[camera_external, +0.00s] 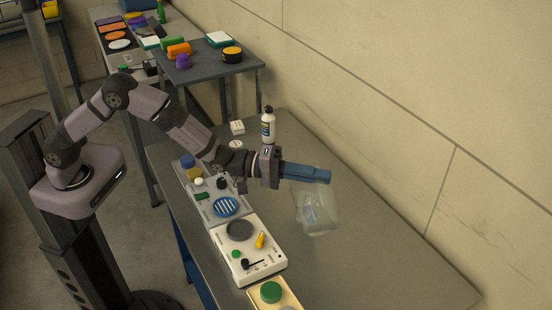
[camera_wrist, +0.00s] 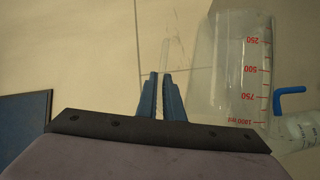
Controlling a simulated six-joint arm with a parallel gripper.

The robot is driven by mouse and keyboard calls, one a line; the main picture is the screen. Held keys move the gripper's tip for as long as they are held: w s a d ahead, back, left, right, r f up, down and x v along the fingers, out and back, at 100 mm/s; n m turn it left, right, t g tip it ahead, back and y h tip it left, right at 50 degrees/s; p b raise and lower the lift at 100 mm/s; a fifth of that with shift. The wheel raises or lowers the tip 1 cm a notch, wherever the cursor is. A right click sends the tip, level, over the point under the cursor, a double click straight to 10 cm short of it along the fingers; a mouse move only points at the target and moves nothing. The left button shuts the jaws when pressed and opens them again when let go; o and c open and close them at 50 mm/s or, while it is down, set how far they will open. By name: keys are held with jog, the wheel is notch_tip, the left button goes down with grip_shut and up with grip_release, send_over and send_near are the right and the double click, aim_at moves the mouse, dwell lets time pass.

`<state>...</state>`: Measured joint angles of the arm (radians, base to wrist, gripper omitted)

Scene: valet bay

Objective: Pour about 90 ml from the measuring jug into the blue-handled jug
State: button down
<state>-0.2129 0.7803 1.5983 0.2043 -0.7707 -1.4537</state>
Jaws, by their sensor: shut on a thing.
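My gripper (camera_external: 328,176) has blue fingers and is shut on the clear measuring jug (camera_external: 325,192), above the grey table. In the wrist view, the fingers (camera_wrist: 160,78) meet around a thin clear strip, seemingly its handle. The measuring jug (camera_wrist: 230,65) stands to their right, with red marks from 250 to 1000 ml that read upside down. A blue handle (camera_wrist: 291,91) and part of a clear vessel (camera_wrist: 302,126), seemingly the blue-handled jug, show at the right edge. In the external view, a bluish patch shows through the clear jug's lower part. I cannot make out any liquid level or stream.
A white bottle with a black cap (camera_external: 268,128) stands behind my gripper. A white scale-like device (camera_external: 240,260), a blue-disc device (camera_external: 226,207) and a green-lidded tin (camera_external: 271,291) line the table's left edge. The right of the table (camera_external: 410,275) is clear. The wall runs behind.

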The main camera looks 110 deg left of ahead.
aim_at(322, 196)
jog(key=shift+r, duration=0.2)
dwell(0.3)
jog(key=shift+w+d+f+m+p, duration=0.2)
jog(key=shift+w+d+p, duration=0.1)
jog(key=shift+d, duration=0.3)
jog(key=shift+w+d+f+m+p, duration=0.1)
jog(key=shift+w+d+m+p, duration=0.15)
jog(key=shift+d, duration=0.3)
jog(key=d+f+m+b, duration=0.1)
jog(key=w+d+f+g+b, duration=0.1)
jog(key=shift+d+f+m, duration=0.3)
jog(key=shift+f+m, duration=0.05)
jog(key=shift+w+r, duration=0.1)
jog(key=shift+r, duration=0.15)
jog(key=shift+w+d+f+m+g, duration=0.15)
jog(key=shift+w+d+m+g, duration=0.15)
jog(key=shift+d+m, duration=0.3)
jog(key=shift+f, duration=0.15)
dwell(0.3)
